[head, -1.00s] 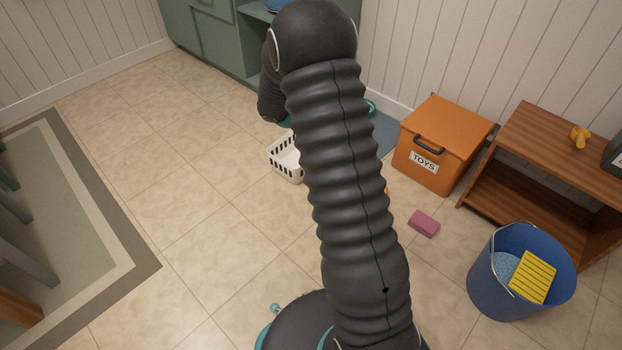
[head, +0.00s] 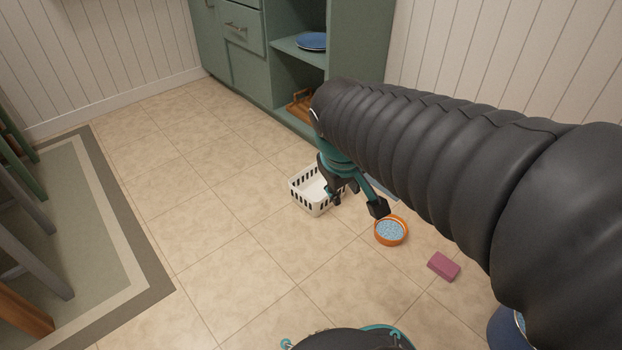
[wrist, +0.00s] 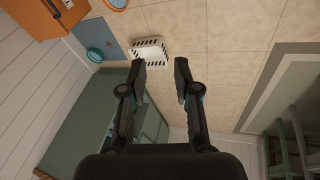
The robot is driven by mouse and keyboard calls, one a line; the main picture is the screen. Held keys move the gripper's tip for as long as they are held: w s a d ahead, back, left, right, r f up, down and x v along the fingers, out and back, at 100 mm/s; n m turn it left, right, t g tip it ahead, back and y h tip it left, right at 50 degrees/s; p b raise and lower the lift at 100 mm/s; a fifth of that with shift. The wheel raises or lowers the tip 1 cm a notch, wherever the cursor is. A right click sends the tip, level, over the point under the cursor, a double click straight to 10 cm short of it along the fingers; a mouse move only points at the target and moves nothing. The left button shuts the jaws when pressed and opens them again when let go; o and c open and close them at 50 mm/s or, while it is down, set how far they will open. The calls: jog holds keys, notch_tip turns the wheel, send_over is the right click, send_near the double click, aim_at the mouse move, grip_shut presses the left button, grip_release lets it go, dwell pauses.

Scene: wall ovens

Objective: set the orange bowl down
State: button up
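The orange bowl (head: 391,230), with pale blue contents, sits upright on the tiled floor in the head view, to the right of the white basket. My gripper (head: 357,203) appears above and left of the bowl, close to it in the picture. In the wrist view my gripper (wrist: 160,78) has its two fingers spread wide with nothing between them. An orange-rimmed round thing with blue inside, likely this bowl (wrist: 222,3), is cut by that view's top edge, away from the fingers.
A white slotted basket (head: 311,205) stands beside the gripper. A pink block (head: 443,267) lies right of the bowl. A green cabinet (head: 290,75) stands behind. The wrist view shows the orange box (wrist: 40,18) and a teal bowl (wrist: 95,55).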

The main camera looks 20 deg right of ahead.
jog(key=s+a+r+m+t+y, duration=0.1)
jog(key=s+a+m+t+y, duration=0.1)
jog(key=s+a, duration=0.3)
jog(key=shift+s+a+r, duration=0.15)
jog(key=shift+s+r, duration=0.05)
jog(key=shift+s, duration=0.8)
